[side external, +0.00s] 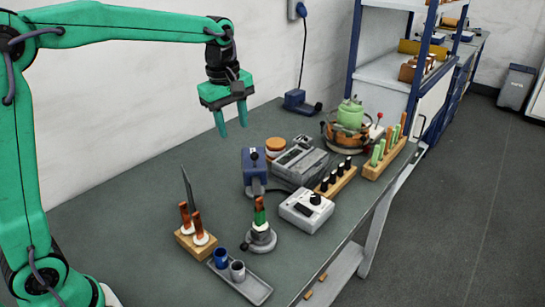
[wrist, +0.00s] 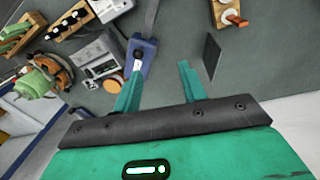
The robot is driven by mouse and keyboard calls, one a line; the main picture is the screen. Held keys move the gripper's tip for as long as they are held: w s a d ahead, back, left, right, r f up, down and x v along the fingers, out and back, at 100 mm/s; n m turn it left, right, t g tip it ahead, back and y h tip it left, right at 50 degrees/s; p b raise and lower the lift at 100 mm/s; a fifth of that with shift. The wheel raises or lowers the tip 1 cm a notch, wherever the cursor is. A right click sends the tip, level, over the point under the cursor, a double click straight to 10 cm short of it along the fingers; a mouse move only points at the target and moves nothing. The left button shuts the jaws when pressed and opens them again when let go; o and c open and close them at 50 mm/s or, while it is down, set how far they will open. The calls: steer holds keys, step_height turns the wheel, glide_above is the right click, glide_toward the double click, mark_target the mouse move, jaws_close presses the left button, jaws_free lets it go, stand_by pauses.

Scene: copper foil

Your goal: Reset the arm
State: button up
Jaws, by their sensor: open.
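My gripper (side external: 232,129) hangs in the air above the back part of the grey-green bench (side external: 150,168), pointing down. Its two green fingers are apart and nothing is between them. In the wrist view my gripper (wrist: 161,66) shows the same spread fingers, with bare bench between them. My arm stretches from the left of the side view across to the gripper. No object touches the fingers.
Beneath and right stand a blue device (side external: 254,168), a grey box (side external: 300,162) and a white box (side external: 307,209). A wooden block with copper pieces (side external: 196,238) and a grey tray (side external: 250,284) are nearer. A wall (side external: 120,95) runs behind; the bench's back left is clear.

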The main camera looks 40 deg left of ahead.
steer(key=s+f+m+t, duration=0.1)
steer(key=s+m+t, duration=0.3)
steer(key=s+m, duration=1.1)
steer(key=shift+s+a+f+m, duration=0.15)
steer(key=shift+s+f+m, duration=0.25)
steer(key=shift+s, duration=3.5)
